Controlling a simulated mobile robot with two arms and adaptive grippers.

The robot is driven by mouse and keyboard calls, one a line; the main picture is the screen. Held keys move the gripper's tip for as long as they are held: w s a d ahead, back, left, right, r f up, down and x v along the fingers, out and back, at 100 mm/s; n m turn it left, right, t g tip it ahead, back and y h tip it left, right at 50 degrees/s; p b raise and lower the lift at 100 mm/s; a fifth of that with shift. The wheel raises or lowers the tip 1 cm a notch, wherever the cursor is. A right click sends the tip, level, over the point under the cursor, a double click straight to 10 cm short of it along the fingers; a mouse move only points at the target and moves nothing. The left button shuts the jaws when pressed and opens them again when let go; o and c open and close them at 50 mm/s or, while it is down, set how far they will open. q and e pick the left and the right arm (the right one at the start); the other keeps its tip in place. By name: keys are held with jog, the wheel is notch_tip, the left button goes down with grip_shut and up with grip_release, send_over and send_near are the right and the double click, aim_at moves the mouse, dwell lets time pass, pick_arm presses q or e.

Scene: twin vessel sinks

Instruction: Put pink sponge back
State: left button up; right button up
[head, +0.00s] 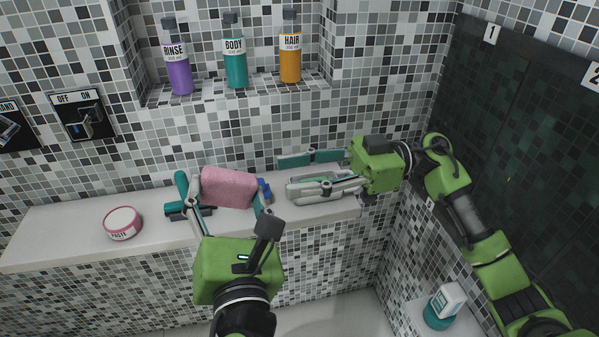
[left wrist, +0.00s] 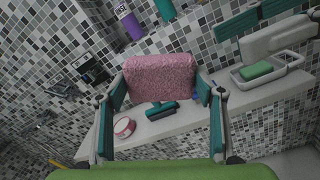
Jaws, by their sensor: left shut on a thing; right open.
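The pink sponge (head: 229,187) is held between the two fingers of my left gripper (head: 230,200), which is shut on it above the tiled ledge. In the left wrist view the sponge (left wrist: 160,76) spans the gap between the finger pads. My right gripper (head: 285,174) is open and empty, to the right of the sponge, with its fingers pointing left above the ledge. In the left wrist view a pale soap dish with a green bar (left wrist: 257,70) sits on the ledge near the right gripper's fingers.
The rinse (head: 179,70), body (head: 235,62) and hair (head: 290,58) bottles stand in the niche above. A teal-and-white bottle (head: 444,306) stands lower right.

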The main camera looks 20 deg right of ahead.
aim_at(227, 185)
jog(key=a, duration=1.2)
jog(key=shift+w+r, duration=0.1)
jog(key=shift+w, duration=0.05)
jog(key=c, duration=1.2)
pick_arm(q)
jog(key=o, duration=1)
pick_arm(e)
jog(key=shift+o, duration=0.2)
jog(key=shift+d, duration=0.1)
